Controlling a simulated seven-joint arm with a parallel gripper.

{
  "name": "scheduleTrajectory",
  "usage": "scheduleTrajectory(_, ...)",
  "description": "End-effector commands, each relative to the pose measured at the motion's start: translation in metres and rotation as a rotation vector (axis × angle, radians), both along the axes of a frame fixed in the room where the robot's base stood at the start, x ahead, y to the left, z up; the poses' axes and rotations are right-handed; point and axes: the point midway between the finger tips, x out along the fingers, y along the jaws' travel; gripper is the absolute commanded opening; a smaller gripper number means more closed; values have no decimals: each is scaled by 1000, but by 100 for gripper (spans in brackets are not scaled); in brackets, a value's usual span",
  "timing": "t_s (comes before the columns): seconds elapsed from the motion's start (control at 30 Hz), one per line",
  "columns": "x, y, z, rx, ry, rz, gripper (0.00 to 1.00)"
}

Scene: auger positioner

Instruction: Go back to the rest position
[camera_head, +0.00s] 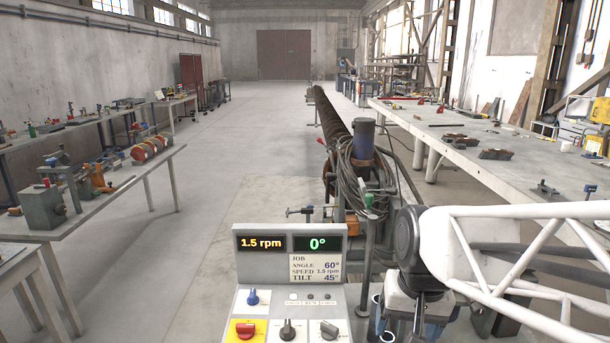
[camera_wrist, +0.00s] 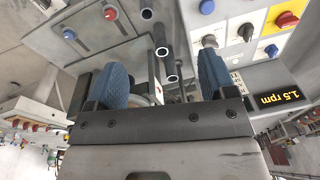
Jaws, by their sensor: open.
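My gripper (camera_head: 406,322) is at the lower right of the head view, just right of the control console (camera_head: 240,272). In the wrist view my gripper (camera_wrist: 163,72) shows two blue fingers spread apart, with nothing held between them. Dark tube ends show beyond the fingers. The console displays read 1.5 rpm and 0°. Its job card (camera_head: 316,268) lists angle 60°, speed 1.5 rpm and tilt 45°. Below are a blue knob (camera_head: 252,297), a red knob on yellow (camera_head: 245,329), a black knob (camera_head: 287,330) and a grey knob (camera_head: 329,329).
A green-topped post (camera_head: 368,225) stands close to my arm. A long workbench (camera_head: 470,155) is at right, another (camera_head: 110,195) at left.

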Motion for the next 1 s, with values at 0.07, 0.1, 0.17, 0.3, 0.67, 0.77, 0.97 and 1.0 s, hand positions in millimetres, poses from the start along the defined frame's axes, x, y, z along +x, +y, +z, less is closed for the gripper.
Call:
scheduleTrajectory(0.07, -16, -4, 3, -15, -32, 25, 77)
scheduleTrajectory(0.1, -24, -6, 4, -23, -46, 40, 77)
scheduleTrajectory(0.17, -34, -9, 5, -36, -66, 58, 77)
scheduleTrajectory(0.3, -55, -15, 6, -61, -103, 97, 77)
scheduleTrajectory(0.67, -73, -19, 5, -86, -136, 134, 77)
scheduleTrajectory(0.77, -72, -19, 5, -86, -136, 133, 77)
scheduleTrajectory(0.97, -72, -19, 5, -86, -135, 133, 77)
scheduleTrajectory(1.0, -72, -19, 5, -86, -135, 133, 77)
